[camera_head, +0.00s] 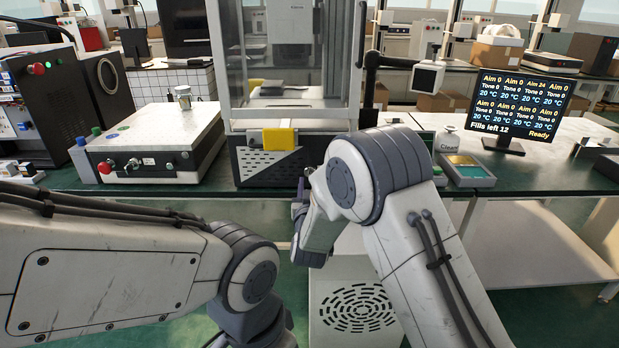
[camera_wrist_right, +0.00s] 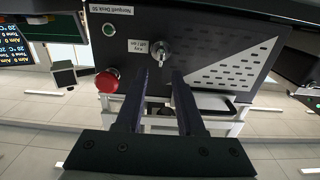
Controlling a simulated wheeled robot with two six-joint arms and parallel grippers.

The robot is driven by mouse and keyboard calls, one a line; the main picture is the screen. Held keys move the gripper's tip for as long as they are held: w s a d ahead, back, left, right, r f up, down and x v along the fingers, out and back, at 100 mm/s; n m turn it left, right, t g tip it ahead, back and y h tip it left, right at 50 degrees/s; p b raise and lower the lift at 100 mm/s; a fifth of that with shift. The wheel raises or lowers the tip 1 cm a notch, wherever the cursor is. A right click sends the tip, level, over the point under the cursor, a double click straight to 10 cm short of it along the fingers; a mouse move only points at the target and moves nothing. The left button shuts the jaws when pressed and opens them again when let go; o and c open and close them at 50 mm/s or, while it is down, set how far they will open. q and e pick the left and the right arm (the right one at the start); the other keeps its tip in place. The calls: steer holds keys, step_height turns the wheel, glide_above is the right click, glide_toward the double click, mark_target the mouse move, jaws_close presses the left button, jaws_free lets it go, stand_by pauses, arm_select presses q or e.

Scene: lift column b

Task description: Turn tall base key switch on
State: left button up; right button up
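The tall base is the black front (camera_head: 250,165) under the glass-walled cabinet. It also fills the top of the right wrist view as a dark panel (camera_wrist_right: 205,45). On that panel the metal key switch (camera_wrist_right: 160,47) sits beside a small white key label. My right gripper (camera_wrist_right: 167,73) has its two dark fingers apart, with the tips just short of the key switch and nothing seen clamped between them. In the head view the right gripper (camera_head: 302,188) is at the base's front, partly behind my own arm, which hides the switch. My left gripper is out of the picture.
A red push button (camera_wrist_right: 106,80) and a green button (camera_wrist_right: 108,29) share the panel with the switch. A white-topped box (camera_head: 160,135) stands left of the base. A monitor (camera_head: 520,105) and a small tray (camera_head: 467,172) stand to the right.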

steer(key=shift+w, duration=2.15)
jaws_close()
